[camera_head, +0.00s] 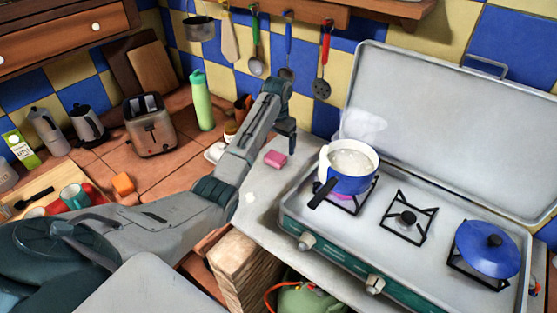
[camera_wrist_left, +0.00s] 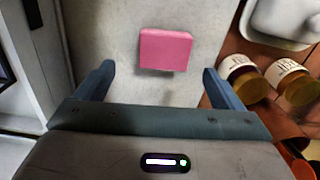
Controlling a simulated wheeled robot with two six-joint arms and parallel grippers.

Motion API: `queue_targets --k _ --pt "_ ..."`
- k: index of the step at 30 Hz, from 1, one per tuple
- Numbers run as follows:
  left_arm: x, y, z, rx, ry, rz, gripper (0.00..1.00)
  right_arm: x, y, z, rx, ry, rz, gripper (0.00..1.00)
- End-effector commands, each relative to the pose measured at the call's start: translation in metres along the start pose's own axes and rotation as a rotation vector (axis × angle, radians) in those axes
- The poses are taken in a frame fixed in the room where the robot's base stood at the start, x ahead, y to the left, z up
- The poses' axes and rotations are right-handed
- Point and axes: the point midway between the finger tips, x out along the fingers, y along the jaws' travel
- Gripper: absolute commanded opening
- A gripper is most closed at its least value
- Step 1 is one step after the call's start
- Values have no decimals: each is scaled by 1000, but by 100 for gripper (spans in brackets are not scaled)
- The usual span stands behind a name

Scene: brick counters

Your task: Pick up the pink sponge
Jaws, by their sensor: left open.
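The pink sponge (camera_head: 276,158) lies on the light grey counter between the tiled counter and the stove. In the left wrist view the sponge (camera_wrist_left: 166,49) is ahead of the fingertips, centred between them and not touching either. My left gripper (camera_head: 284,133) is above and close to the sponge in the head view, pointing down. In the left wrist view the left gripper (camera_wrist_left: 158,75) has its two fingers spread wide with nothing between them. My right gripper is not in view.
The stove (camera_head: 400,170) with a steaming blue-and-white pot (camera_head: 350,180) stands right of the sponge. Jars (camera_wrist_left: 240,80) and a white dish (camera_wrist_left: 285,20) stand to the right in the wrist view. A green bottle (camera_head: 201,100) and toaster (camera_head: 150,130) stand on the tiled counter.

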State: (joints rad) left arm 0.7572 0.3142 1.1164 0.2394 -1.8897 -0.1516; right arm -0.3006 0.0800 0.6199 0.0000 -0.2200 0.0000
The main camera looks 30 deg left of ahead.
Motion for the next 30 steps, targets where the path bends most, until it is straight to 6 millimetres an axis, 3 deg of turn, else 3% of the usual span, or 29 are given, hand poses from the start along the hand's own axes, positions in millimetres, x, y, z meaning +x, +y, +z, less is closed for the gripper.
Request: queue_targets --k 9,12,22,27,30 --pt "37 -6 5 0 -6 1 89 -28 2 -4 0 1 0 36" --pt "53 -6 4 0 -3 1 89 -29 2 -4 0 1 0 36" --pt "62 -6 4 1 0 -1 89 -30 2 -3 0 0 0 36" --pt "62 -6 4 1 0 -1 56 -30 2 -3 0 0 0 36" --pt "62 -6 4 1 0 -1 41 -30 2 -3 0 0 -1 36"
